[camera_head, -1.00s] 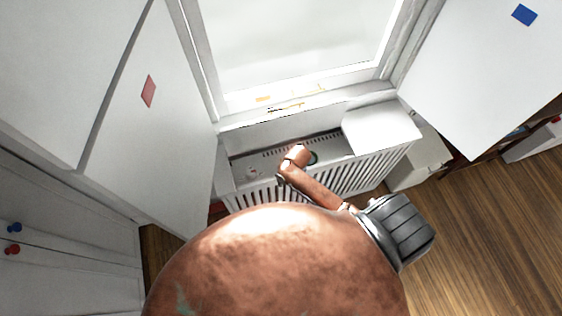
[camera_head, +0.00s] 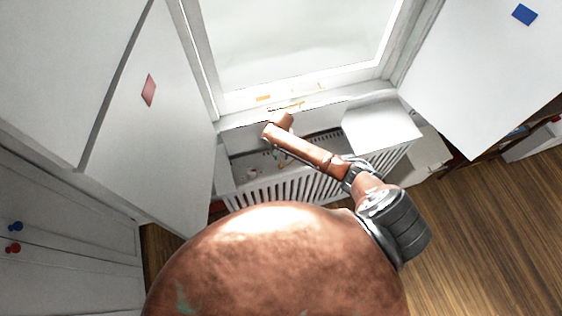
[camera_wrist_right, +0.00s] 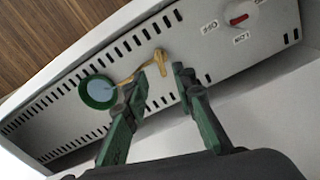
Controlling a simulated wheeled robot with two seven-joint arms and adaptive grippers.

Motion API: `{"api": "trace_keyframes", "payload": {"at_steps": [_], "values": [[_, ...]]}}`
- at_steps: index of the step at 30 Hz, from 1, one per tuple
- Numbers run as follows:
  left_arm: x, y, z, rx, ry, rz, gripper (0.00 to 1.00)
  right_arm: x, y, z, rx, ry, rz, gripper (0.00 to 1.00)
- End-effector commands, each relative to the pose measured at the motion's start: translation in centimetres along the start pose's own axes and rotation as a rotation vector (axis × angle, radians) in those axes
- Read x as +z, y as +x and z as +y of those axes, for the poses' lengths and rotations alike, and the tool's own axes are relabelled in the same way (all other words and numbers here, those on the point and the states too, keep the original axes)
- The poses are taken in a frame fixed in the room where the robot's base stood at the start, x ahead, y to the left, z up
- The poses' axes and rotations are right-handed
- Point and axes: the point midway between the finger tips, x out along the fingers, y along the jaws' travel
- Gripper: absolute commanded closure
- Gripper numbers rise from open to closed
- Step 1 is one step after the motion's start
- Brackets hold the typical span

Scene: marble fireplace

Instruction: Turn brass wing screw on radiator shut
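The brass wing screw (camera_wrist_right: 161,63) stands out from the slotted grey panel of the radiator (camera_wrist_right: 205,45) in the right wrist view. My right gripper (camera_wrist_right: 160,76) has its two green fingers apart. The screw's head shows in the gap around the fingertips; I cannot tell whether they touch it. In the head view my right arm reaches over the white slatted radiator (camera_head: 290,188), and the arm hides the screw. My left gripper is not in view.
A green-rimmed round piece (camera_wrist_right: 98,91) sits on the panel beside the screw. A red knob (camera_wrist_right: 239,18) with small labels is at the upper right. A window (camera_head: 300,45) is behind the radiator. White panels (camera_head: 150,130) flank it; wooden floor (camera_head: 470,220) lies right.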

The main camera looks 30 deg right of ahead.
Motion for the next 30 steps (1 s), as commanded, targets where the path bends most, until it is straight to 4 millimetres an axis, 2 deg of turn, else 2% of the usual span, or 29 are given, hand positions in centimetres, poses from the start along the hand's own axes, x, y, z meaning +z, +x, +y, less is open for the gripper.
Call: {"api": "trace_keyframes", "payload": {"at_steps": [6,12,23,30], "values": [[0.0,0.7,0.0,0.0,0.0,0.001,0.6,0.2,3.8,0.0,0.002,-0.002,-0.002,0.75],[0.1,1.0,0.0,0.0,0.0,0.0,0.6,0.1,6.0,0.0,0.001,-0.003,-0.001,0.75],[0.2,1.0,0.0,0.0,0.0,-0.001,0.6,0.1,6.5,0.0,-0.001,-0.003,0.0,0.75],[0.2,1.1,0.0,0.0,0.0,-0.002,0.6,0.1,6.5,0.0,-0.001,-0.003,0.0,0.91]]}}
